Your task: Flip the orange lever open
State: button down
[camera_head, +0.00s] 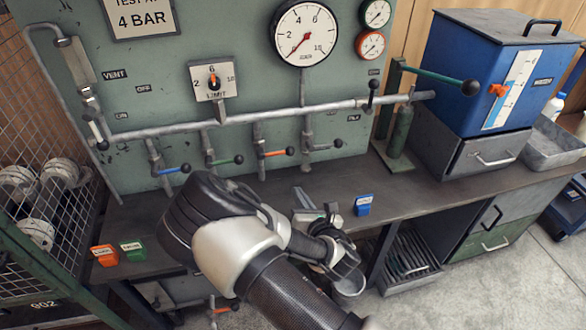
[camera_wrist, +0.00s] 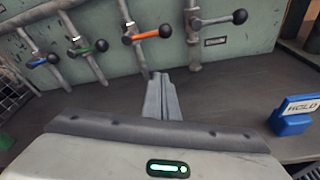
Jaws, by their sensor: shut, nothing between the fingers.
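The orange lever (camera_head: 274,153) is on a vertical pipe of the green panel, between a green lever (camera_head: 227,161) and a grey lever (camera_head: 327,145). In the wrist view the orange lever (camera_wrist: 149,34) points right from its pipe, roughly level, with a dark ball at its end. My gripper (camera_wrist: 158,78) is shut and empty. Its fingertips are below the orange lever in the wrist view and apart from it. In the head view my arm partly hides the gripper (camera_head: 303,195), which is over the bench in front of the panel.
A blue lever (camera_head: 175,169) is at the left of the row. A blue labelled block (camera_head: 363,205) stands on the bench right of the gripper. Orange (camera_head: 104,255) and green (camera_head: 133,251) blocks sit at the left. A long horizontal pipe (camera_head: 260,117) runs above the levers.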

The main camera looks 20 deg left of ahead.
jog(key=b+x, duration=0.2)
jog(key=x, duration=0.8)
jog(key=shift+w, duration=0.1)
jog(key=shift+w+d+r, duration=0.1)
jog(key=shift+w+r, duration=0.45)
jog(key=shift+r, duration=0.3)
jog(key=shift+w+d+r, duration=0.1)
jog(key=shift+w+r, duration=0.4)
jog(key=shift+r, duration=0.4)
